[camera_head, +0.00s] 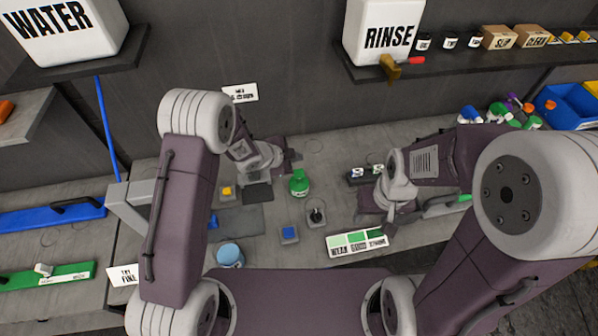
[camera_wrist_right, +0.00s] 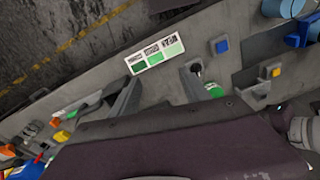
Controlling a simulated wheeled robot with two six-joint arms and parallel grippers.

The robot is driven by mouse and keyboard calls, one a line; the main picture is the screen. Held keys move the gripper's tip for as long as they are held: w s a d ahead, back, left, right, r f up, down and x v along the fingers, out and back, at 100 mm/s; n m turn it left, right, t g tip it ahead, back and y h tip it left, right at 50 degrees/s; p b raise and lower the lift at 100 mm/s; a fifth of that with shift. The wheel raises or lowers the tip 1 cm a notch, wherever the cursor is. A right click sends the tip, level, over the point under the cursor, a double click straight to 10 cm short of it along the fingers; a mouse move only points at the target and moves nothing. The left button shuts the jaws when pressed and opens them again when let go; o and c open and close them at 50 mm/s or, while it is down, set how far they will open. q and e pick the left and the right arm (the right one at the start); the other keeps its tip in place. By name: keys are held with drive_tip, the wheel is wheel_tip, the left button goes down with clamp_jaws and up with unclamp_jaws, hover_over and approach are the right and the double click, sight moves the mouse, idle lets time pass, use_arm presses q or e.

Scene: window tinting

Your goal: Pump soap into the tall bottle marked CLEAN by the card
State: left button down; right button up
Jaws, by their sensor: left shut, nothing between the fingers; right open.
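A green bottle (camera_head: 299,184) stands on the grey bench; no CLEAN marking is readable on it. It also shows in the right wrist view (camera_wrist_right: 214,90), partly hidden. A small grey square with a dark knob (camera_head: 316,212), possibly the soap pump, is just in front of it. My left gripper (camera_head: 291,156) is shut and empty, behind the green bottle. My right gripper (camera_head: 377,222) is open and empty over the bench, right of the knob; its spread fingers also show in the right wrist view (camera_wrist_right: 158,95). A white card (camera_head: 240,93) stands by the wall, its text unclear.
A WEAK, GOOD, STRONG colour card (camera_head: 357,243) lies near my right gripper. A blue button block (camera_head: 289,234), yellow block (camera_head: 227,192) and blue cup (camera_head: 230,255) are left of it. WATER (camera_head: 70,30) and RINSE (camera_head: 385,30) tanks sit on shelves. Coloured bottles stand at right.

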clamp_jaws()
idle(1.5)
